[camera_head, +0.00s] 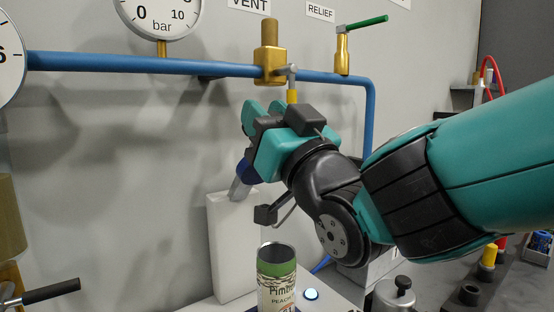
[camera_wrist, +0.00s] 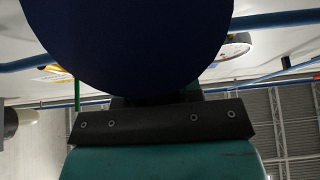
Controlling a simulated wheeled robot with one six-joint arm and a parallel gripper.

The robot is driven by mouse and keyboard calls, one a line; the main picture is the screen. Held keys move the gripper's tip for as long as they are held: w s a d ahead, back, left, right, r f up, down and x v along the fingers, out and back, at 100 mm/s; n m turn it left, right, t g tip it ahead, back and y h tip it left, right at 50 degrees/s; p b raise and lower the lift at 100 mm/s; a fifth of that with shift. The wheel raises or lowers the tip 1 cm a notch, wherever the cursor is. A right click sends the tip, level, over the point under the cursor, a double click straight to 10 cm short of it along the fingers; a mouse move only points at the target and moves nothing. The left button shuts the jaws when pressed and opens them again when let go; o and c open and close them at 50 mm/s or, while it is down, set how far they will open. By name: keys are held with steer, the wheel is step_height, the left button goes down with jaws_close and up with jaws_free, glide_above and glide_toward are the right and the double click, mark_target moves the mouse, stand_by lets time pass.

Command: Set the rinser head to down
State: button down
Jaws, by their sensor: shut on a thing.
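My gripper (camera_head: 252,145) reaches in from the right, above a pale upright block (camera_head: 230,255). It is shut on a dark blue part, which I take to be the rinser head (camera_head: 246,172). Only a little of this part shows below my jaws in the head view, with a grey nozzle-like piece (camera_head: 240,189) slanting down and left from it toward the top of the block. In the wrist view a large dark blue round face (camera_wrist: 140,40) fills the upper middle, close to the camera. The exact grip contact is hidden.
A green-topped can (camera_head: 277,270) stands below my wrist, beside a lit button (camera_head: 311,294). A blue pipe (camera_head: 150,65) with a brass valve (camera_head: 270,52) and a green-handled relief valve (camera_head: 342,52) runs behind and above. A black-handled lever (camera_head: 50,291) is at lower left.

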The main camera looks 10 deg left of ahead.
steer(key=shift+s+d+f+t+y+b, duration=0.45)
steer(key=shift+f+b, duration=0.25)
steer(key=shift+b, duration=1.3)
steer(key=shift+s+d+f+t+y+b, duration=0.35)
steer(key=shift+s+d+f+b, duration=0.25)
steer(key=shift+b, duration=1.35)
steer(key=shift+s+d+f+y+b, duration=0.15)
steer(key=shift+f+y+b, duration=0.15)
steer(key=shift+b, duration=0.7)
steer(key=shift+d+r, duration=0.1)
steer(key=shift+r, duration=0.05)
steer(key=c, duration=1.1)
jaws_free()
steer(key=shift+o, duration=0.2)
steer(key=s+d+b, duration=0.4)
steer(key=s+d, duration=0.4)
steer(key=d, duration=0.1)
steer(key=shift+s+d+f, duration=0.25)
steer(key=shift+s+f, duration=0.05)
steer(key=shift+f, duration=0.15)
